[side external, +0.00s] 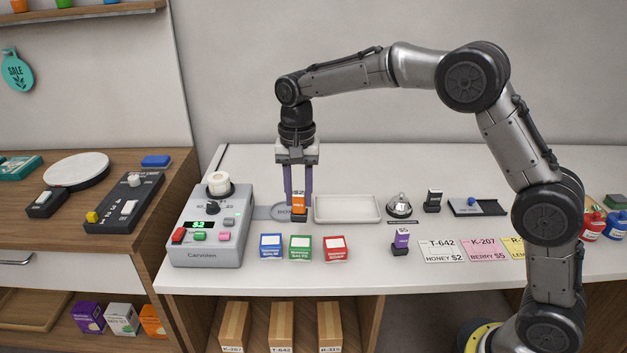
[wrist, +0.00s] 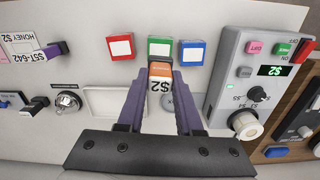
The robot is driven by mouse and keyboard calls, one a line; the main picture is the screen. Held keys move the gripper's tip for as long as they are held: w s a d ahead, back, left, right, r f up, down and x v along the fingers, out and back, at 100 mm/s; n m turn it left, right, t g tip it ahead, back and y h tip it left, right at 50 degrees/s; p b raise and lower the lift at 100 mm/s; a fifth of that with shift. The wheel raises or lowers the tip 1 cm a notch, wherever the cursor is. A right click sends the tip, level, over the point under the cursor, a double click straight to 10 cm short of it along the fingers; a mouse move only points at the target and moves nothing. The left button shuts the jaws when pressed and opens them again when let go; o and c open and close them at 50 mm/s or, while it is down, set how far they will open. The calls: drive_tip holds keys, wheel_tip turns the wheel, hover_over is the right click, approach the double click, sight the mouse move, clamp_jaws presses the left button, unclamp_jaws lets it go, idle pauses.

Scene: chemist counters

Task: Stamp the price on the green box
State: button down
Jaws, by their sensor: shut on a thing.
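The green box (side external: 300,247) stands on the white counter between the blue box (side external: 270,246) and the red box (side external: 335,248). In the wrist view the green box (wrist: 160,48) shows a blank white label on top. My gripper (side external: 299,203) has its purple fingers shut on an orange block marked $2 (wrist: 160,71), which looks like a price stamp. I cannot tell whether the block touches the pad.
A grey machine (side external: 203,244) with a $2 display stands left of the boxes. A white tray (side external: 347,220), a bell (side external: 399,204), a purple $5 stamp (side external: 401,241) and price cards (side external: 441,250) are to the right.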

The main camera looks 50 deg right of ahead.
sight(299, 211)
drive_tip(key=shift+f, duration=2.85)
drive_tip(key=shift+f, duration=0.65)
drive_tip(key=shift+r, duration=3.65)
